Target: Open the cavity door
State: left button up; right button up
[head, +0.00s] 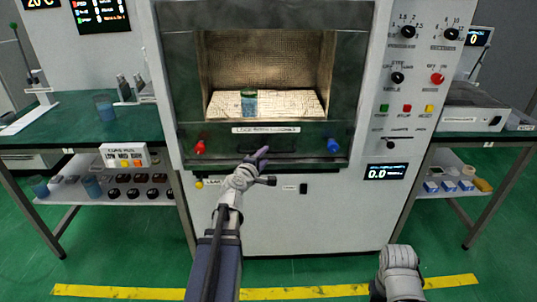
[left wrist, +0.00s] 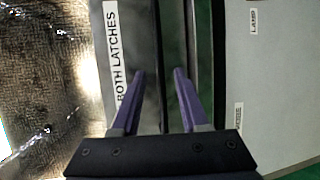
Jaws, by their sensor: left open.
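The cavity door (head: 185,90) is a dark green frame on the front of the white cabinet, with the lit cavity showing through its window. A label about both latches runs along its lower edge. A dark handle (head: 245,149) sits low in the middle, between a red latch knob (head: 199,148) and a blue latch knob (head: 332,146). My left gripper (head: 262,152) is at the handle's right part. In the left wrist view its two purple fingers (left wrist: 160,75) are open, with a dark bar between them; contact is unclear. My right arm shows low right, its fingers hidden.
A beaker (head: 249,101) stands on a pale plate (head: 285,108) inside the cavity. Knobs and buttons line the right panel, above a display (head: 386,171). Green-topped benches stand on both sides. The green floor before the cabinet is clear, with a yellow line (head: 120,291).

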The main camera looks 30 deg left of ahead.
aim_at(269, 152)
pick_arm(q)
jog(key=x, duration=0.4)
jog(key=shift+w+b, duration=0.3)
jog(key=shift+c, duration=0.2)
grip_shut()
dwell(1.0)
